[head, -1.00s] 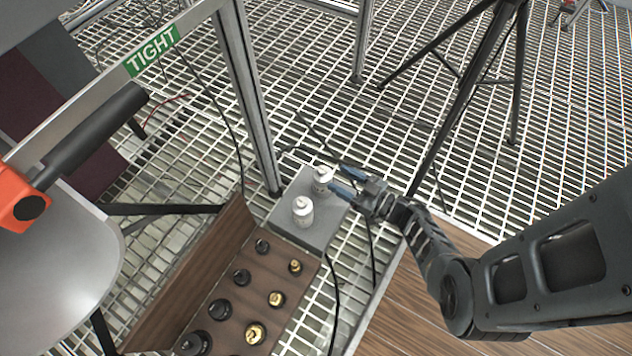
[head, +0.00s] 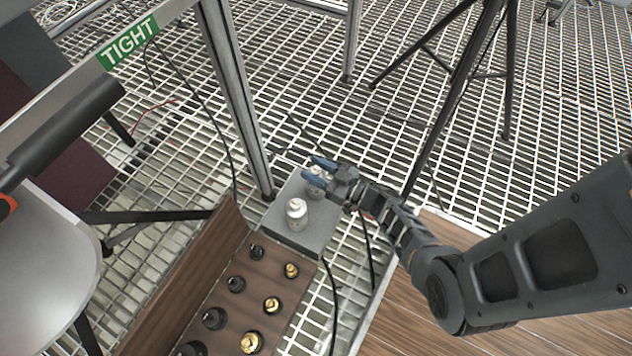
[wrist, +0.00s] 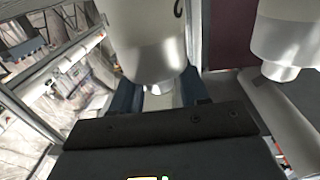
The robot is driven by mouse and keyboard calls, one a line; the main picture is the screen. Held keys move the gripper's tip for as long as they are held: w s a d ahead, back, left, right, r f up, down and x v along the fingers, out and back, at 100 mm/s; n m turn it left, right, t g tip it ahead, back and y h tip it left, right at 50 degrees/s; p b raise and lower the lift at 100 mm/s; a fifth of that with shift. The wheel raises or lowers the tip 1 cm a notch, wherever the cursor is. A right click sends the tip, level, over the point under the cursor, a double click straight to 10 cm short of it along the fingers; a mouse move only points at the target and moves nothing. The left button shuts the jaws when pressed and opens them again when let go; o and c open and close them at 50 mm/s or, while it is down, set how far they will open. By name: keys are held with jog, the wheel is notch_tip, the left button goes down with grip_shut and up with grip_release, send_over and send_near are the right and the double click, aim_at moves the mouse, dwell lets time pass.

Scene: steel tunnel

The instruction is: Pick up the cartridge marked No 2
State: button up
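Two white cylindrical cartridges stand upright on a grey box. The nearer cartridge (head: 297,213) is clear of my gripper. The farther cartridge (head: 316,182) is partly hidden by my gripper (head: 318,172), whose blue fingers reach over it from the right. In the wrist view this cartridge (wrist: 150,45) lies in front of the spread fingers (wrist: 158,93), one showing on each side. No firm grip shows, and the fingers look open. The other cartridge (wrist: 283,40) is at the right there. A dark mark shows at one cartridge's edge, but no number is readable.
The grey box (head: 322,237) adjoins a wooden tray (head: 228,313) holding several black and brass pieces. A metal post (head: 235,95) stands just behind. Tripod legs (head: 455,95) rise at the right back. A cable runs beside the box over the grating.

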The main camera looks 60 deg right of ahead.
grip_shut()
dwell(1.1)
